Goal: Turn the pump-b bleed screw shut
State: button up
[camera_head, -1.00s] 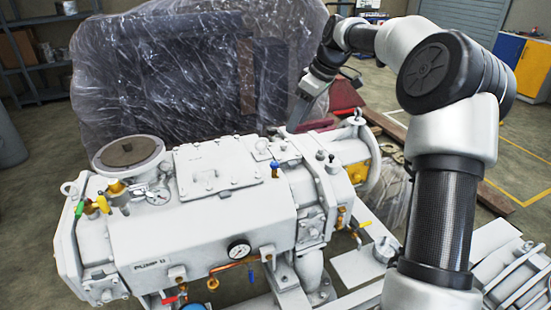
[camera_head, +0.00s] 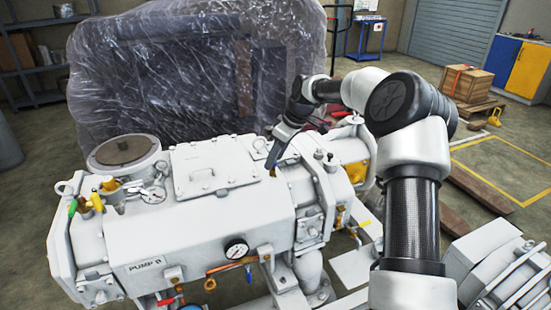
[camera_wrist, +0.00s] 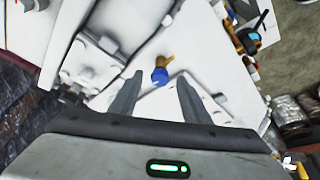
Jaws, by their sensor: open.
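Pump B (camera_head: 205,222) is a large white machine with its name plate (camera_head: 146,265) on the front. A small brass fitting with a blue head, apparently the bleed screw (camera_wrist: 160,76), stands on the white housing in the wrist view. In the head view only a bit of its brass (camera_head: 273,173) shows below my fingers. My gripper (camera_wrist: 157,98) is open, with one finger on each side of the blue head's line and a gap to both. In the head view my gripper (camera_head: 274,158) points down over the pump top, and its fingertips partly hide the screw.
A lidded plate (camera_head: 208,172) lies left of my gripper. A round flange (camera_head: 123,151) and green and yellow handles stand further left. A gauge (camera_head: 236,250) is on the front. A plastic-wrapped machine (camera_head: 190,75) stands behind. A wooden crate (camera_head: 466,84) is far right.

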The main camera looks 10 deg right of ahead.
jog(key=shift+f, duration=0.1)
jog(key=c, duration=1)
jog(key=shift+c, duration=0.2)
jog(key=shift+m, duration=0.3)
jog(key=m, duration=0.1)
jog(key=m+h+b, duration=0.1)
jog(key=m, duration=0.1)
jog(key=shift+s+a+t, duration=0.1)
jog(key=shift+a+t, duration=0.1)
jog(key=shift+t, duration=0.2)
jog(key=m, duration=0.1)
jog(key=m+h, duration=0.1)
jog(key=m, duration=0.2)
jog(key=shift+a+t+h, duration=0.3)
jog(key=shift+h, duration=0.1)
jog(key=m, duration=0.1)
jog(key=m+h, duration=0.1)
jog(key=m, duration=0.2)
jog(key=shift+a+m+h, duration=0.25)
jog(key=shift+m+h, duration=0.15)
jog(key=shift+m+h+p, duration=0.35)
jog(key=shift+m+h, duration=0.35)
jog(key=shift+m, duration=1.3)
jog(key=shift+g, duration=0.4)
